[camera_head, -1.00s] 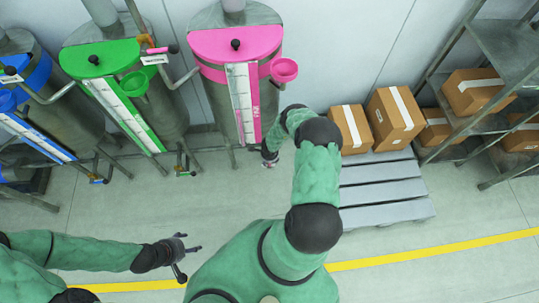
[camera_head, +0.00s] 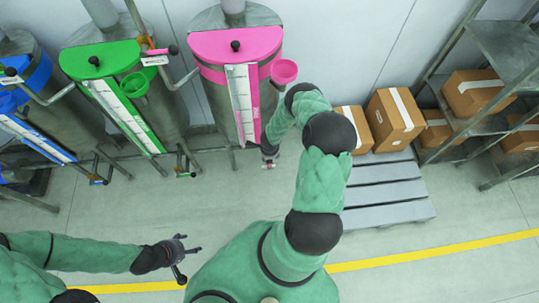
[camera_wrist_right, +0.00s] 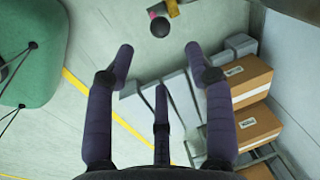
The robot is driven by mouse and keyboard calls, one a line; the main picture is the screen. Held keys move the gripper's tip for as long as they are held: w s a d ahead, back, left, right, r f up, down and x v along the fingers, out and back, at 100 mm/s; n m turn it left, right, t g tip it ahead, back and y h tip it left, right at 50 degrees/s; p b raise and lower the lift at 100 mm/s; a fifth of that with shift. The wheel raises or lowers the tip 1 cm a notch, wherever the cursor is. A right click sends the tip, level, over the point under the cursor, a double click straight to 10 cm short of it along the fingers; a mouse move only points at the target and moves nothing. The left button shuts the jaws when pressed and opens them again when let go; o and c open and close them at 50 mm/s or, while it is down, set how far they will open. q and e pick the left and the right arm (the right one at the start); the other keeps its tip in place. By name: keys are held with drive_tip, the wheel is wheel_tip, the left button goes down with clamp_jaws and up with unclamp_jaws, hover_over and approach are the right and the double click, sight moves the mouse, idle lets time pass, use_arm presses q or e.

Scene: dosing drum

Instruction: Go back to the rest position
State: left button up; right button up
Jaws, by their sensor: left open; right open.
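My right gripper (camera_head: 269,163) hangs just right of the lower end of the pink-lidded drum (camera_head: 235,48), small in the head view. In the right wrist view its fingers (camera_wrist_right: 158,50) are spread, with nothing between them. A black knob (camera_wrist_right: 160,27) with a reddish part and a yellow piece shows beyond the fingertips; I cannot tell which fitting it belongs to. My left gripper (camera_head: 190,255) is open and empty over the floor at the lower left, away from the drums.
A green-lidded drum (camera_head: 100,58) and a blue-banded drum (camera_head: 38,75) stand left. A grey pallet (camera_head: 385,190) with cardboard boxes (camera_head: 394,118) lies right of my right arm, beside a metal shelf (camera_head: 505,45). The floor (camera_head: 130,215) between my arms and the drums is clear.

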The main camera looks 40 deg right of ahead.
idle(0.6)
drive_tip(key=s+a+r+n+y, duration=0.1)
drive_tip(key=a+r+n, duration=0.2)
drive_tip(key=a+n, duration=0.35)
drive_tip(key=a+r+n+y, duration=0.1)
drive_tip(key=a+r+n, duration=0.25)
drive_tip(key=a, duration=0.65)
drive_tip(key=s+a+r+n+y, duration=0.1)
drive_tip(key=s+a+r+n, duration=0.3)
drive_tip(key=a, duration=0.3)
drive_tip(key=s+a+r+n+g+y+b, duration=0.1)
drive_tip(key=s+a+r+n+y, duration=0.1)
drive_tip(key=s+a+r+n, duration=0.2)
drive_tip(key=s+a+n, duration=0.2)
drive_tip(key=s+a, duration=0.1)
drive_tip(key=a, duration=0.1)
drive_tip(key=shift+s+r+n, duration=0.15)
drive_tip(key=shift+s+n, duration=0.1)
drive_tip(key=shift+n, duration=0.15)
